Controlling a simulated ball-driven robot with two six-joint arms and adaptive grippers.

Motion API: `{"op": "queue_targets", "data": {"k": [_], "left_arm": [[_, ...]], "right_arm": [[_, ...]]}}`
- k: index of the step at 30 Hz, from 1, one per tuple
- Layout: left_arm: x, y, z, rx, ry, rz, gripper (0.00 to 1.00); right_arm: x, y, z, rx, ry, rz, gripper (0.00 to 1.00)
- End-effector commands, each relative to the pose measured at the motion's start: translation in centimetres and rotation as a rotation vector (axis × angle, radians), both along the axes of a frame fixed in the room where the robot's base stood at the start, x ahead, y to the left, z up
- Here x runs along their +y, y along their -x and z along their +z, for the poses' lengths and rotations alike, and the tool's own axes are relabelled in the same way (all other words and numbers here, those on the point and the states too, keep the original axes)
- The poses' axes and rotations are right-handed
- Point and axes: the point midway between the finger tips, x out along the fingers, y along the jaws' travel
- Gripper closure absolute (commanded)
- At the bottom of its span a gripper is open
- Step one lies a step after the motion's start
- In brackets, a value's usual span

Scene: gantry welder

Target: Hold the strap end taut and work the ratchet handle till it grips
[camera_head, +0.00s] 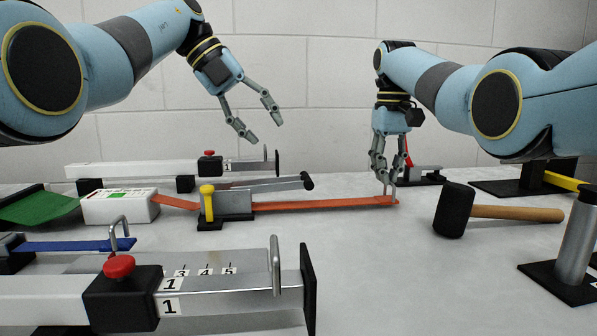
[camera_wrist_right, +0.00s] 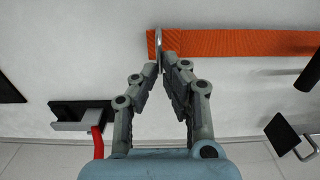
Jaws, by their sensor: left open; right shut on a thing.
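An orange strap (camera_head: 325,203) runs across the table from a white block to its free end at the right. It passes through a grey ratchet (camera_head: 232,202) with a yellow knob on its left side. The ratchet handle (camera_head: 275,184) lies low, pointing right, with a black tip. My right gripper (camera_head: 388,196) is shut at the strap's right end. The right wrist view shows its fingertips (camera_wrist_right: 166,64) closed at the end of the orange strap (camera_wrist_right: 235,44). My left gripper (camera_head: 264,131) is open and empty, in the air above the handle.
A black-headed mallet (camera_head: 453,210) lies right of the strap end. A clamp with a red knob (camera_head: 119,267) fills the front left; another clamp (camera_head: 140,169) lies behind the strap. A white block (camera_head: 121,207) sits at left. A metal post (camera_head: 578,245) stands at right. The front middle is clear.

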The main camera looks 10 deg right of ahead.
Motion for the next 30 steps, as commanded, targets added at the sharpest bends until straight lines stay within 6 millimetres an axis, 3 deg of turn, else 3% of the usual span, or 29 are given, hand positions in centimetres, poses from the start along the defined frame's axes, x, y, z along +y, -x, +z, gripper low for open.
{"op": "queue_targets", "data": {"k": [15, 21, 30], "left_arm": [[-5.7, 0.0, -7.7, 0.002, -0.001, 0.001, 0.6], [-6.7, 0.0, -9.0, -0.001, 0.0, 0.001, 0.6], [-6.9, 0.0, -9.2, -0.001, 0.0, 0.002, 0.6]], "right_arm": [[-0.1, 0.0, 0.0, 0.0, 0.002, 0.0, 1.0], [-0.1, 0.0, -0.1, 0.001, 0.002, 0.0, 1.0], [-0.1, 0.0, -0.1, 0.001, 0.001, 0.0, 1.0]]}}
